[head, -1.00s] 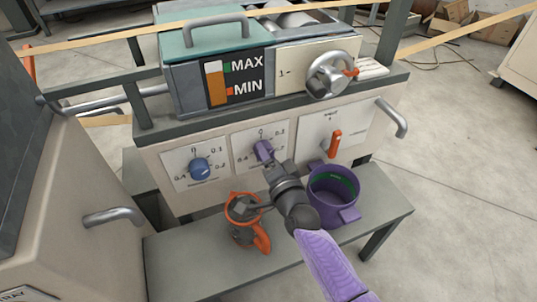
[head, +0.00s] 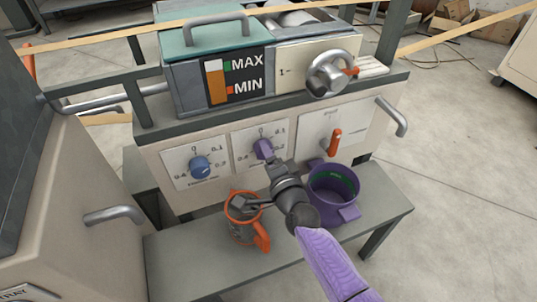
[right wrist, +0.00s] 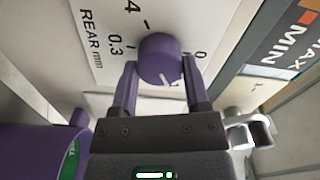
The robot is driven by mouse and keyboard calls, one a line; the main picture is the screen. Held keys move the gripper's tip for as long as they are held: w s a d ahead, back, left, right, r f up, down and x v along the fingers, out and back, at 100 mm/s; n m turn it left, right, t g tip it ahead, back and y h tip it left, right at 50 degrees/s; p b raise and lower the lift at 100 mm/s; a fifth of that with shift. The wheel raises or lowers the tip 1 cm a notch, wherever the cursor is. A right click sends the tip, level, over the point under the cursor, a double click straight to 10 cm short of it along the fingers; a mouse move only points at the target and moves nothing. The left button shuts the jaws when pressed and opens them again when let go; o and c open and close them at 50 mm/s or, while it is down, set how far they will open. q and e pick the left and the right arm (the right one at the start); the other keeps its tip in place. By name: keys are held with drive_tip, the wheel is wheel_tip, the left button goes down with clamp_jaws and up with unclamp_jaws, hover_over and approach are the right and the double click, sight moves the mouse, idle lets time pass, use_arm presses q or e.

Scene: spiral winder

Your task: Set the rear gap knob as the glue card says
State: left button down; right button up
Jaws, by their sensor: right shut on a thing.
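The purple rear gap knob (head: 263,149) sits on the middle dial plate of the machine front. In the right wrist view the same knob (right wrist: 160,58) has a white pointer line towards the lower right. "REAR mm", "0.3" and a partly cut "4" show beside it. My right gripper (head: 268,160) is shut on the knob, with one finger on each side of it; it also shows in the right wrist view (right wrist: 159,80). The pointer's exact reading cannot be told. I cannot make out a glue card. My left gripper is not in view.
A blue knob (head: 200,167) is left of the purple one, and an orange lever (head: 335,142) is to the right. An orange-rimmed jug (head: 262,237) and a purple pot (head: 351,214) stand on the grey bench (head: 180,262) below. A handwheel (head: 330,72) is above.

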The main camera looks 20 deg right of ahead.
drive_tip(key=o, duration=1.3)
drive_tip(key=s+p, duration=0.4)
drive_tip(key=s, duration=0.6)
drive_tip(key=shift+d, duration=0.15)
